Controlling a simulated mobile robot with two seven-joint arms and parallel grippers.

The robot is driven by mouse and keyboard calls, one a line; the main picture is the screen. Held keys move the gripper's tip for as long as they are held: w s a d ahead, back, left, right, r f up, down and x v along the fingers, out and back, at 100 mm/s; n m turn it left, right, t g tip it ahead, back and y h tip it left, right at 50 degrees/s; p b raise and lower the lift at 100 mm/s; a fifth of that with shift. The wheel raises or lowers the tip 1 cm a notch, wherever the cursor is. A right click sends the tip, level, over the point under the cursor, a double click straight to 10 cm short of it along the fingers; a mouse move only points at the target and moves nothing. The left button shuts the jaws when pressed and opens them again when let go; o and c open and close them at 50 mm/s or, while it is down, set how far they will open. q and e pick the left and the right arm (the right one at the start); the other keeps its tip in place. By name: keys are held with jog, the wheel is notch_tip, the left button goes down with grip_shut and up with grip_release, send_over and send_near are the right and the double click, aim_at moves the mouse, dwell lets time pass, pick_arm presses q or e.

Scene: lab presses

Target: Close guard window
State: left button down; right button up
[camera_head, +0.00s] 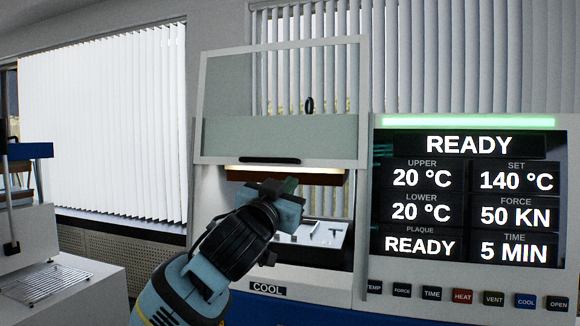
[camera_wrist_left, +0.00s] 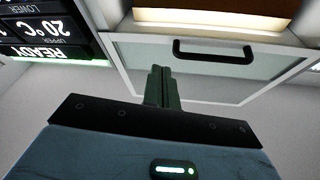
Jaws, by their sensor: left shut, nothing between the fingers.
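The guard window (camera_head: 285,95) is a clear pane in a light frame on the press. It stands raised, with the press opening uncovered below it. Its black bar handle (camera_head: 270,160) is on the lower edge. My left gripper (camera_head: 284,188) is shut and empty, in front of the opening and a little below the handle. In the left wrist view the shut fingers (camera_wrist_left: 160,75) point toward the window (camera_wrist_left: 215,75), with the handle (camera_wrist_left: 225,50) to the right of them and apart. My right gripper is not in view.
The control panel (camera_head: 470,200) reads READY, with several buttons below. Inside the opening are a heated upper plate (camera_head: 300,178) and a lower tray (camera_head: 320,235) with small metal parts. Another machine with a wire rack (camera_head: 45,283) stands at left.

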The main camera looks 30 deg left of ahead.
aim_at(290, 156)
pick_arm(q)
notch_tip(290, 156, up, 6)
jog(key=s+a+n+y, duration=0.1)
jog(key=s+a, duration=0.1)
jog(key=r+x, duration=0.1)
jog(key=x, duration=0.9)
jog(key=shift+t, duration=0.5)
notch_tip(290, 156, down, 5)
jog(key=shift+s+a+r+p, duration=0.1)
jog(key=shift+s+r+p, duration=0.05)
jog(key=shift+r+p, duration=0.15)
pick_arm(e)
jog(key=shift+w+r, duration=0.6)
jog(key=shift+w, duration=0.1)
pick_arm(q)
jog(key=shift+f, duration=0.15)
